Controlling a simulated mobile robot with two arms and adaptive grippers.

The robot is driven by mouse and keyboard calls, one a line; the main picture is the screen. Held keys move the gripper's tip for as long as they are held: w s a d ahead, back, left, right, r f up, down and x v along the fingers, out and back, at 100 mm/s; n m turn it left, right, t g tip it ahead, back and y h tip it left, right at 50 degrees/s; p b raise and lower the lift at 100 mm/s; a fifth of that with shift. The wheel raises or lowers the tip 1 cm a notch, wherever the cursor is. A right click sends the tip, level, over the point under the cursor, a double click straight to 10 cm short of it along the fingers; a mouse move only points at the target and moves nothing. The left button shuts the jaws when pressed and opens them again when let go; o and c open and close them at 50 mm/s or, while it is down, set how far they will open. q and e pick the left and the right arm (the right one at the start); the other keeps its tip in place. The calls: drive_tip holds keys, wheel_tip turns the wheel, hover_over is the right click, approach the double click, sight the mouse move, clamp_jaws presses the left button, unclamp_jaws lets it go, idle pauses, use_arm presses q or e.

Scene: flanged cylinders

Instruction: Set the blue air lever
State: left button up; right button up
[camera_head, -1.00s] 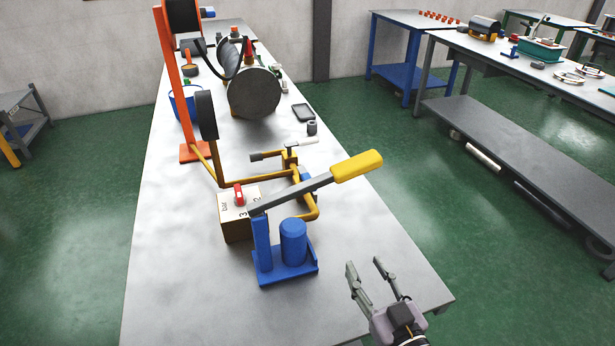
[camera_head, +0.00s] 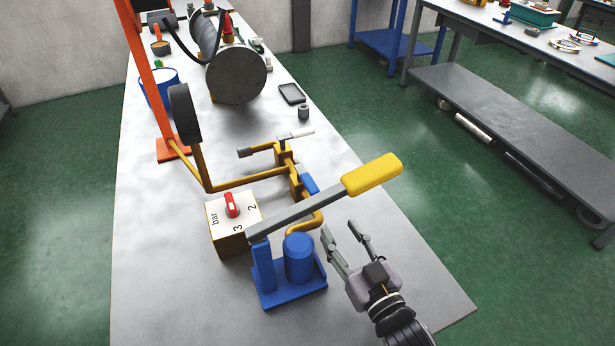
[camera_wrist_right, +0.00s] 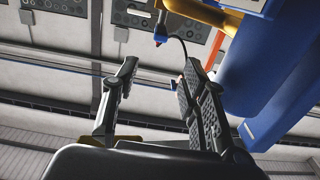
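A small blue lever (camera_head: 309,184) sits on the yellow pipe (camera_head: 245,178), partly behind the pump's long handle. The hand pump has a blue base and cylinder (camera_head: 299,260) and a grey bar with a yellow grip (camera_head: 371,174) slanting up to the right. My right gripper (camera_head: 342,232) is open and empty, just right of the pump cylinder and below the yellow grip. In the right wrist view its fingers (camera_wrist_right: 158,80) are apart with nothing between them. A large blue part (camera_wrist_right: 270,80) is close beside the right finger there. My left gripper is out of view.
A box with a red knob (camera_head: 232,206) and "bar" marking stands left of the pump. A second lever with a white end (camera_head: 297,133) is farther back on the pipe. An orange stand (camera_head: 150,85) and a grey cylinder (camera_head: 237,76) are behind. The table's right side is clear.

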drive_tip(key=p, duration=0.1)
approach(316, 192)
drive_tip(key=w, duration=0.2)
drive_tip(key=x, duration=0.6)
drive_tip(key=p+x, duration=0.1)
drive_tip(key=x, duration=0.3)
drive_tip(key=shift+s+a, duration=0.1)
drive_tip(key=shift+a, duration=0.3)
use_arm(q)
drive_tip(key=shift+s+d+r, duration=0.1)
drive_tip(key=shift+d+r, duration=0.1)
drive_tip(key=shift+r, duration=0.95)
use_arm(e)
drive_tip(key=shift+x, duration=0.75)
drive_tip(key=shift+c, duration=0.6)
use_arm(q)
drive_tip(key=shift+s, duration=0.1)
use_arm(e)
clamp_jaws()
drive_tip(key=shift+f, duration=0.1)
